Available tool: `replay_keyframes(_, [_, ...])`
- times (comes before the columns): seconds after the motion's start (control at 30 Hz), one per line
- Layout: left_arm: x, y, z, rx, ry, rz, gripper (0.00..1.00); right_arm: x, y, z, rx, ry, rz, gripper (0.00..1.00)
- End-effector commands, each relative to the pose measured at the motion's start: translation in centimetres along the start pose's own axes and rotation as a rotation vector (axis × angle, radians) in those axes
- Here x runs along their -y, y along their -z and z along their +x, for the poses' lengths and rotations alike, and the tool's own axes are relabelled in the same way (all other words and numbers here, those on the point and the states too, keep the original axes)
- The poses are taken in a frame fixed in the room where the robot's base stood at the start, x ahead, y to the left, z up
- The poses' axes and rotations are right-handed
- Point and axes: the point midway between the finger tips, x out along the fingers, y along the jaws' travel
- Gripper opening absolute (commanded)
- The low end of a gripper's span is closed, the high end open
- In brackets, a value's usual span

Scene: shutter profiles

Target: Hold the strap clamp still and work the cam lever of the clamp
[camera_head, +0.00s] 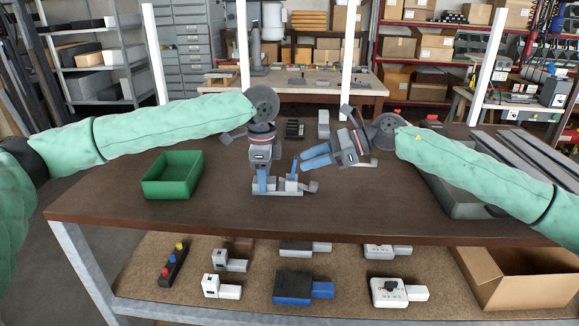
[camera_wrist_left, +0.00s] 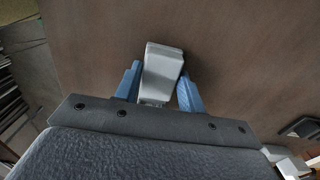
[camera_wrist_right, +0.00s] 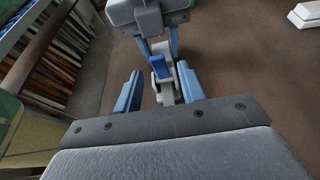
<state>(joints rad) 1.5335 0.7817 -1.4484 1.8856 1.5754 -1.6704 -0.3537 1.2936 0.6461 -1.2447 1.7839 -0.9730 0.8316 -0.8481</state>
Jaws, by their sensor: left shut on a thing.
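The strap clamp (camera_head: 290,192), a grey body with a blue cam lever (camera_head: 294,170), stands on the table near its front middle. The lever sticks up at the clamp's right side. My left gripper (camera_head: 262,186) points down and is shut on the left part of the clamp; its fingers flank a pale grey block of it (camera_wrist_left: 162,68) in the left wrist view. My right gripper (camera_head: 303,158) is open and empty, reaching leftward just above and right of the lever. In the right wrist view, the lever (camera_wrist_right: 160,66) shows beyond the gap between its fingers (camera_wrist_right: 160,88).
A green open bin (camera_head: 172,176) stands on the table (camera_head: 220,215) to the left. Grey profiles (camera_head: 510,160) and a grey tray lie at the right. Small parts (camera_head: 295,128) sit behind the grippers. The table front is clear. A lower shelf holds several devices and a cardboard box (camera_head: 520,285).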

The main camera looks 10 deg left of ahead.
Motion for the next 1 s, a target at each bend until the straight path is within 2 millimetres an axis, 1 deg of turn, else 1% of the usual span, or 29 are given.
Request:
replay_keyframes(0.03, [0.0, 0.0, 0.0, 0.0, 0.0, 0.0, 0.12, -0.1, 0.0, 1.0, -0.001, -0.003, 0.0, 0.4])
replay_keyframes(0.2, [0.0, 0.0, 0.0, 0.0, 0.0, 0.0, 0.12, -0.1, 0.0, 3.6, 0.0, -0.002, 0.001, 0.4])
replay_keyframes(0.33, [0.0, 0.0, 0.0, 0.0, 0.0, 0.0, 0.12, 0.0, 0.0, 5.0, -0.001, -0.002, 0.001, 0.4])
replay_keyframes(0.5, [0.0, 0.0, 0.0, 0.0, 0.0, 0.0, 0.12, 0.0, 0.0, 5.9, 0.0, 0.0, 0.0, 0.4])
replay_keyframes(0.77, [0.0, 0.0, 0.0, 0.0, 0.0, 0.0, 0.12, 0.0, 0.0, 6.0, 0.0, 0.0, 0.001, 0.4])
replay_keyframes(0.8, [0.0, 0.0, 0.0, 0.0, 0.0, 0.0, 0.12, 0.0, 0.0, 6.0, 0.0, 0.0, 0.001, 0.38])
replay_keyframes(1.0, [0.0, 0.0, 0.0, 0.0, 0.0, 0.0, 0.12, 0.0, 0.0, 6.0, 0.0, 0.0, 0.001, 0.0])
